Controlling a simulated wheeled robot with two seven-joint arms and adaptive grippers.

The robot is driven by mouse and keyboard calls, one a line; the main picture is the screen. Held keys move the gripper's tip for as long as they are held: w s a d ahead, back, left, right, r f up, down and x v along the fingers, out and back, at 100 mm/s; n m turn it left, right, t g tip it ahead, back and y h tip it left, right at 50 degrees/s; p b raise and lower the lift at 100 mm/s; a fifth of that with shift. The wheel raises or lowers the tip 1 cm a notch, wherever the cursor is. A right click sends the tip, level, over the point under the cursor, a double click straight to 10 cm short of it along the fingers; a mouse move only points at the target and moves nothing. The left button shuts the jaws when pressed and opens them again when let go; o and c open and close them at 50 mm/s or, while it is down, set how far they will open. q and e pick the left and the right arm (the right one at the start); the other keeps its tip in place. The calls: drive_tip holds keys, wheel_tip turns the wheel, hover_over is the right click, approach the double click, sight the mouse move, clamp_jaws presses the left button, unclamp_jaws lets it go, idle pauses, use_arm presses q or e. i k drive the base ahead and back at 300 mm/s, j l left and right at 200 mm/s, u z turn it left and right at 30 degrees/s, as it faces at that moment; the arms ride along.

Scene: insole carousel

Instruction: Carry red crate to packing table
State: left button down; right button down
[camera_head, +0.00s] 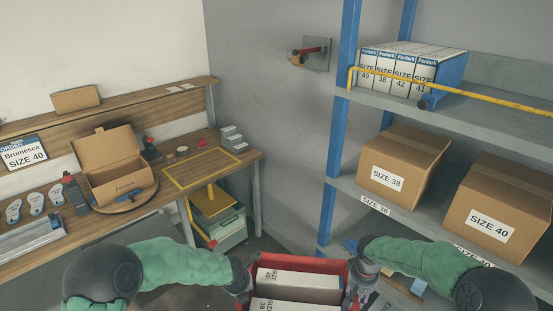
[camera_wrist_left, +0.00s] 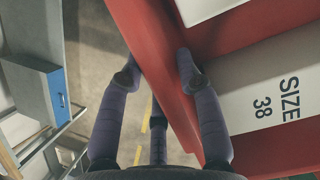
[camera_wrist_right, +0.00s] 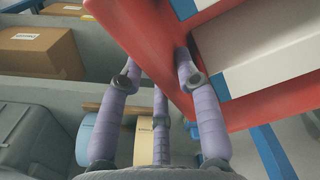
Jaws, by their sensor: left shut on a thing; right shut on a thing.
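The red crate (camera_head: 303,262) is at the bottom centre of the head view, with white shoe boxes in it. One box (camera_wrist_left: 250,95) reads SIZE 38 in the left wrist view. My left gripper (camera_head: 241,286) is shut on the crate's left wall, which shows in the left wrist view (camera_wrist_left: 150,40). My right gripper (camera_head: 357,286) is shut on the right wall, which shows in the right wrist view (camera_wrist_right: 155,35). The crate's underside is hidden. The wooden table (camera_head: 200,168), seemingly the packing table, stands at the left with a yellow-outlined area at its right end.
A blue-posted shelf rack (camera_head: 345,120) with SIZE 38 (camera_head: 400,168) and SIZE 40 (camera_head: 492,210) cartons stands close at right.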

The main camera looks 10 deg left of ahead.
sight(202, 166)
drive_tip(key=i+j+u, duration=0.3)
drive_tip(key=i+u, duration=0.15)
drive_tip(key=i, duration=0.65)
drive_tip(key=i+l+u, duration=0.1)
drive_tip(key=i+u, duration=0.4)
drive_tip(key=i, duration=0.6)
drive_tip(key=i+l+u, duration=0.25)
drive_tip(key=i, duration=0.3)
drive_tip(key=i+l+u, duration=0.25)
drive_tip(key=i+l, duration=0.2)
drive_tip(key=i+l+u, duration=0.1)
drive_tip(key=l, duration=0.25)
drive_tip(key=i+l+u, duration=0.15)
drive_tip(key=l, duration=0.2)
